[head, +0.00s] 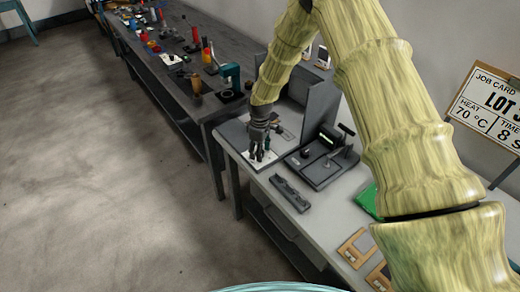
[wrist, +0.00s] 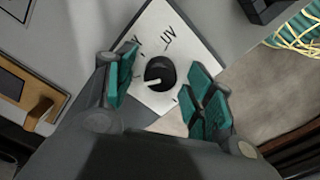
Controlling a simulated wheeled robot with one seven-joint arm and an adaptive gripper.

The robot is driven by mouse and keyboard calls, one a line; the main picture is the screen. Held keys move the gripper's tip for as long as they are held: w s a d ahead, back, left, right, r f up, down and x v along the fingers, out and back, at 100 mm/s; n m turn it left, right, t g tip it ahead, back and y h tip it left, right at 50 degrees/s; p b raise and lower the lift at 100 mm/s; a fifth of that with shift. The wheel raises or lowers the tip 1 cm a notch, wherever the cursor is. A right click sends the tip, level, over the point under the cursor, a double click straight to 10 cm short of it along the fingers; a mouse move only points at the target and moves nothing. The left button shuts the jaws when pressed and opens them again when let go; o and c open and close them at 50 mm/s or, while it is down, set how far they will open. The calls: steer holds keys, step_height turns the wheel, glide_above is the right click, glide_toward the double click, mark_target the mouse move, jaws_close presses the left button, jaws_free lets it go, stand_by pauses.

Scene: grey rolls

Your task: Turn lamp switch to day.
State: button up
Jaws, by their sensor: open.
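The lamp switch is a black round knob (wrist: 160,73) with a white pointer mark, set on a white plate (wrist: 183,45) in the wrist view. The plate reads "UV", and a second label ending in "Y" is partly hidden by a finger. My gripper (wrist: 165,90) is open, with teal pads on both sides of the knob and gaps between. In the head view my gripper (head: 259,150) points down over the white plate (head: 258,161); the knob is hidden there.
A dark grey device (head: 322,157) with a lever stands right of the plate. A grey slotted block (head: 290,193) lies in front. Wooden frames (head: 354,248) and a green item (head: 368,201) lie nearer. A job card (head: 490,108) stands at right. A cluttered dark bench (head: 215,103) extends behind left.

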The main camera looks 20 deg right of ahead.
steer(key=c, duration=1)
steer(key=shift+c, duration=0.2)
steer(key=shift+m, duration=0.3)
steer(key=shift+f+m+b, duration=0.1)
steer(key=shift+m+b, duration=0.65)
steer(key=shift+m, duration=0.25)
steer(key=m+b, duration=0.1)
steer(key=m, duration=0.2)
steer(key=shift+m, duration=0.3)
steer(key=m+b, duration=0.1)
steer(key=m, duration=0.4)
steer(key=shift+b, duration=0.35)
steer(key=shift+m, duration=0.4)
